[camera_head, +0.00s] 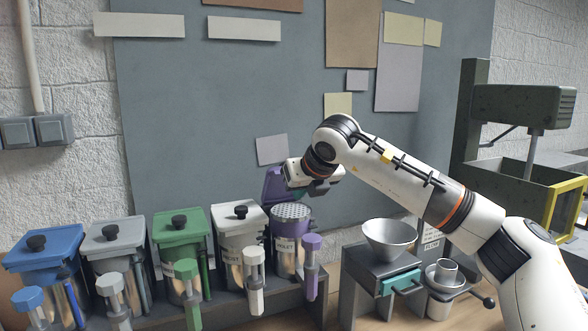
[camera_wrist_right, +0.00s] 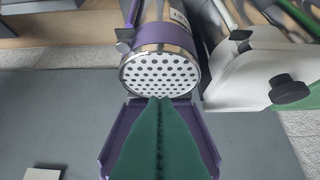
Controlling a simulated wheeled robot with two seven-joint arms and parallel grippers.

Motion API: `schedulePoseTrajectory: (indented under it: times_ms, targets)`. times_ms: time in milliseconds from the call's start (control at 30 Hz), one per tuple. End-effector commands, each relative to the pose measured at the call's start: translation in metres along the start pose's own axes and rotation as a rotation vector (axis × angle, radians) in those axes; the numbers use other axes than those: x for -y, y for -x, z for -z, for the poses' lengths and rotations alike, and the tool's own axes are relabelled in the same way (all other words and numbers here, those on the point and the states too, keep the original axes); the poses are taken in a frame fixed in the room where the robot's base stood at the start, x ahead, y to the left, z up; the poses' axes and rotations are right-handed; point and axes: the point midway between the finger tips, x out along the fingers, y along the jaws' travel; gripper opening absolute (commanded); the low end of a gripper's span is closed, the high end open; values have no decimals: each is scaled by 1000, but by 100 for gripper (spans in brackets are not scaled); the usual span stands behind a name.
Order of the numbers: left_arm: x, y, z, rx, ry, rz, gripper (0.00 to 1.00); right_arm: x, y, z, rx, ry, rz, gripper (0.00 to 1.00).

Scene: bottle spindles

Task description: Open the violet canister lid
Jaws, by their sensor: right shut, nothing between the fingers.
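The violet canister (camera_head: 287,262) is at the right end of the row, with its perforated grey top (camera_head: 291,212) exposed. Its violet lid (camera_head: 274,186) stands raised behind the top, tilted up on its back edge. My right gripper (camera_head: 298,191) is beside the raised lid, above the canister, and partly hides it. In the right wrist view, the green fingers (camera_wrist_right: 159,112) are shut with nothing between them. They lie across the lid (camera_wrist_right: 115,132), with their tips near the rim of the perforated top (camera_wrist_right: 161,73); contact cannot be told. My left gripper is not in view.
White (camera_head: 240,212), green (camera_head: 181,226), grey (camera_head: 114,233) and blue (camera_head: 43,244) lidded canisters stand to the left, lids down. A board (camera_head: 220,110) rises close behind.

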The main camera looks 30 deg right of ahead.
Motion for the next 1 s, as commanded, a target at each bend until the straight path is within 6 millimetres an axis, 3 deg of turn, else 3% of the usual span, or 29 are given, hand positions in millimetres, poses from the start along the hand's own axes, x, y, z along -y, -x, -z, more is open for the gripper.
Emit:
schedulePoseTrajectory:
  times_ms: [33,100,233,700,1000]
  targets:
    - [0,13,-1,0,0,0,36,1,3,14,-1,-1,2,0]
    - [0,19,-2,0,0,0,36,0,0,24,-1,-2,0,0]
    - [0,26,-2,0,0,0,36,0,-5,35,0,-1,1,0]
    - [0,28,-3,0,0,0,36,0,-8,40,1,0,1,0]
    - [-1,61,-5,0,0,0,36,1,-1,53,136,-2,2,0]
